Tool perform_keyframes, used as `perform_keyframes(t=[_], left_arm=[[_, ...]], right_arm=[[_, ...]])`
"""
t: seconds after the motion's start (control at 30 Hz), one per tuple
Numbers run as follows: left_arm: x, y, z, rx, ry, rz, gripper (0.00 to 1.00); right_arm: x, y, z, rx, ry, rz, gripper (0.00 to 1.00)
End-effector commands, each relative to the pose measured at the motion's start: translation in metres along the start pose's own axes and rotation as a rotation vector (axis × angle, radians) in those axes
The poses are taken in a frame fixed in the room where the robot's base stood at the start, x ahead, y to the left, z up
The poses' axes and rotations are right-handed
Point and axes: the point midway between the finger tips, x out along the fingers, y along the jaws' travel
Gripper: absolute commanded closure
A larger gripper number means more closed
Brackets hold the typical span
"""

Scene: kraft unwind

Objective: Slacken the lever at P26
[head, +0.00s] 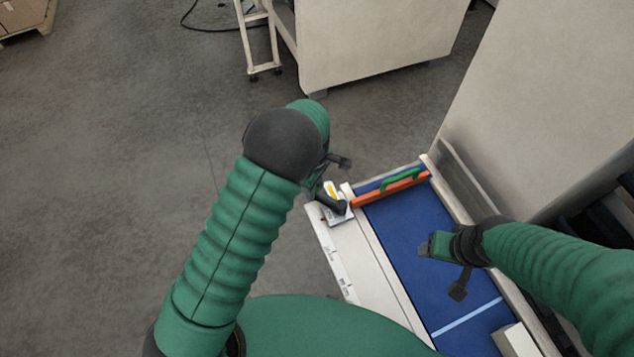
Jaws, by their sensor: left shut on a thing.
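My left gripper (327,184) is partly hidden behind my own green arm and its dark joint. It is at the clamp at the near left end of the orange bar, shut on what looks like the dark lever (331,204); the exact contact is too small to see. The lever sits on a small white mount (343,218) on the pale side rail. A yellow mark shows beside it. I cannot read a P26 label. My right gripper (445,268) is open and empty over the blue bed, well apart from the lever.
The orange bar (380,195) with a green handle (401,180) spans the blue bed (410,227). The pale side rail (357,249) carries small printed marks. A tall pale cabinet (540,110) stands at right, another (375,45) behind. Grey floor is clear at left.

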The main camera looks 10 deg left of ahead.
Motion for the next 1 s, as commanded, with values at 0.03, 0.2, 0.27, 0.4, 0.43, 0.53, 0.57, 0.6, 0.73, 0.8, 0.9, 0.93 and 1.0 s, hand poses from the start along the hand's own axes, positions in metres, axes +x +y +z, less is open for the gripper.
perform_keyframes(t=[0.03,0.2,0.27,0.4,0.43,0.53,0.57,0.6,0.73,0.8,0.9,0.93,1.0], left_arm=[[-0.004,-0.002,-0.003,-0.047,0.006,0.006,1.0],[-0.004,-0.016,0.0,-0.204,0.011,0.005,1.0],[-0.004,-0.021,0.001,-0.257,0.012,0.004,1.0],[-0.004,-0.03,0.004,-0.366,0.012,0.004,1.0],[-0.004,-0.032,0.005,-0.387,0.012,0.004,1.0],[-0.003,-0.037,0.008,-0.449,0.011,0.005,1.0],[-0.003,-0.038,0.009,-0.465,0.01,0.005,1.0],[-0.003,-0.04,0.01,-0.486,0.01,0.005,1.0],[-0.002,-0.044,0.012,-0.535,0.009,0.004,1.0],[-0.001,-0.045,0.013,-0.554,0.009,0.004,1.0],[-0.001,-0.046,0.015,-0.571,0.008,0.004,1.0],[-0.001,-0.047,0.015,-0.575,0.008,0.004,1.0],[0.0,-0.047,0.015,-0.58,0.008,0.004,1.0]], right_arm=[[-0.004,0.0,-0.001,0.0,0.0,0.0,0.33],[-0.01,0.0,-0.002,0.0,0.0,0.0,0.33],[-0.013,0.0,-0.003,0.0,0.0,0.0,0.33],[-0.018,0.0,-0.004,0.0,0.0,0.0,0.33],[-0.019,0.0,-0.004,0.0,0.0,0.0,0.33],[-0.022,0.0,-0.005,0.0,0.0,0.0,0.33],[-0.023,0.0,-0.005,0.0,0.0,0.0,0.33],[-0.024,0.0,-0.006,0.0,0.0,0.0,0.33],[-0.027,0.0,-0.006,0.0,0.0,0.0,0.33],[-0.027,0.0,-0.006,0.0,0.0,0.0,0.33],[-0.028,0.0,-0.007,0.0,0.0,0.0,0.33],[-0.028,0.0,-0.007,0.0,0.0,0.0,0.33],[-0.028,0.0,-0.007,0.0,0.0,0.0,0.33]])
